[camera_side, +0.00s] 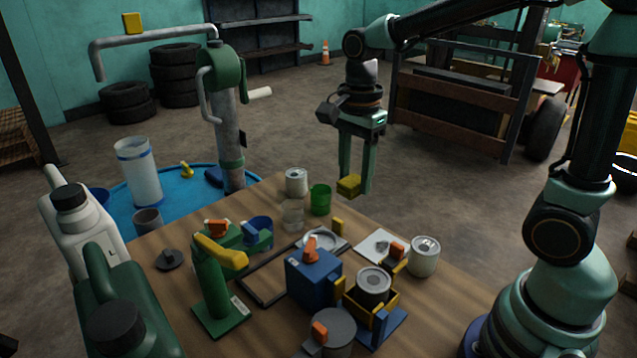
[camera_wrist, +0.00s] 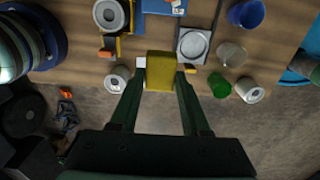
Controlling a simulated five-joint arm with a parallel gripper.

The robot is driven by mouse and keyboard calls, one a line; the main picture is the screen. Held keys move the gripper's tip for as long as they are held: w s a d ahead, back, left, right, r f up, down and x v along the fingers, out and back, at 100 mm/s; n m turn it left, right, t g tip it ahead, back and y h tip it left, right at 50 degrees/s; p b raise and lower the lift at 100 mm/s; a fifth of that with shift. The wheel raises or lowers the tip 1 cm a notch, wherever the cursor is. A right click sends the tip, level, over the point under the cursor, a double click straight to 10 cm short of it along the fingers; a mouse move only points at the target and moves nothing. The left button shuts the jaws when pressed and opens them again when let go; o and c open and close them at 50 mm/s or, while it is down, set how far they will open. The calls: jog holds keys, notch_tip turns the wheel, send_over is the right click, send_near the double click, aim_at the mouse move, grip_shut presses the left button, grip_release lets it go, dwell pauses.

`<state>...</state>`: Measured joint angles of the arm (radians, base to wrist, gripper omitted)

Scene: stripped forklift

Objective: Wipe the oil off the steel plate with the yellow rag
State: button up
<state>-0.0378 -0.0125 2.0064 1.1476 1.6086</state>
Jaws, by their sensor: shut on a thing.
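My gripper (camera_side: 354,184) is shut on the yellow rag (camera_side: 348,187), a small folded block between its fingertips. It holds the rag in the air above the table's far edge. In the wrist view the rag (camera_wrist: 159,72) sits between the fingers. The steel plate (camera_side: 368,243) is a pale, flat square on the table, with a dark oil patch near its middle. The rag is apart from the plate, higher and farther back. In the wrist view the rag covers most of the plate; only a pale edge (camera_wrist: 140,62) shows.
A lidded can (camera_side: 424,258) with an orange-handled tool beside it stands right of the plate. A small yellow block (camera_side: 338,227) and a framed round dish (camera_side: 318,241) are left. A green cup (camera_side: 320,200) stands near the far edge. The front table (camera_side: 430,315) is crowded with canisters and holders.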

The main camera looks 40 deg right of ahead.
jog(key=c, duration=0.3)
jog(key=d+f, duration=0.6)
jog(key=d, duration=0.1)
send_near(392, 240)
jog(key=shift+f, duration=3.15)
jog(key=shift+a, duration=3.2)
jog(key=d, duration=0.6)
jog(key=shift+d+f, duration=0.1)
jog(key=shift+d, duration=0.15)
notch_tip(392, 240, up, 2)
jog(key=shift+w+r, duration=0.1)
jog(key=shift+r, duration=2.95)
